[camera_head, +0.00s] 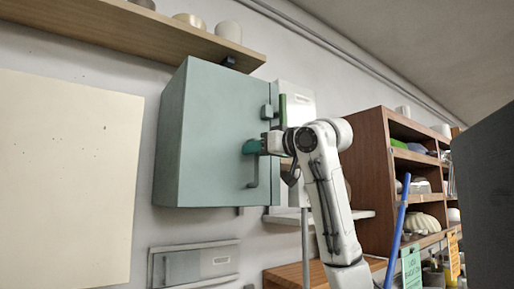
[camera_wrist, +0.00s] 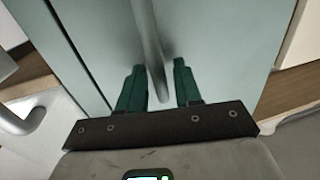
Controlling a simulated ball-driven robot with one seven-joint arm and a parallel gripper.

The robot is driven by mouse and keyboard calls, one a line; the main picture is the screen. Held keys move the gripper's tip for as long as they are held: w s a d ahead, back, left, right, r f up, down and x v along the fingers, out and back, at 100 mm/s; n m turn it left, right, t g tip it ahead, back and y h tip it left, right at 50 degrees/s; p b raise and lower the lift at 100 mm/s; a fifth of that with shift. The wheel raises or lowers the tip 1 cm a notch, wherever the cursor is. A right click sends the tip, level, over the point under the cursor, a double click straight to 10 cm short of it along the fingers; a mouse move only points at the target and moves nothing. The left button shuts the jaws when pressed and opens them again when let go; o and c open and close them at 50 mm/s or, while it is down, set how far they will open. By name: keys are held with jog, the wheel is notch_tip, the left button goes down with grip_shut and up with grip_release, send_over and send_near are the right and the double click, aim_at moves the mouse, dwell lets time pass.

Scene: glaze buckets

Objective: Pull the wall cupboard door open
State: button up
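The wall cupboard (camera_head: 215,125) is a pale teal box on the wall, left of centre in the head view. Its door looks shut, with no gap that I can make out. The door handle (camera_head: 253,178) is a grey upright bar near the door's right side. In the wrist view the handle (camera_wrist: 148,40) runs down between my fingertips. My gripper (camera_head: 253,147) is at the upper part of the handle. In the wrist view my gripper (camera_wrist: 160,80) has its two green fingers apart, one on each side of the bar, with gaps visible.
A wooden shelf (camera_head: 130,32) with pots is above the cupboard. A wooden shelf unit (camera_head: 370,165) holding bowls stands to the right, with a blue pole (camera_head: 397,235) before it. A grey panel (camera_head: 195,263) is on the wall below. A dark surface (camera_head: 485,200) blocks the far right.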

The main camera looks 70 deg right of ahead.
grip_shut()
dwell(0.4)
jog(key=shift+a, duration=0.15)
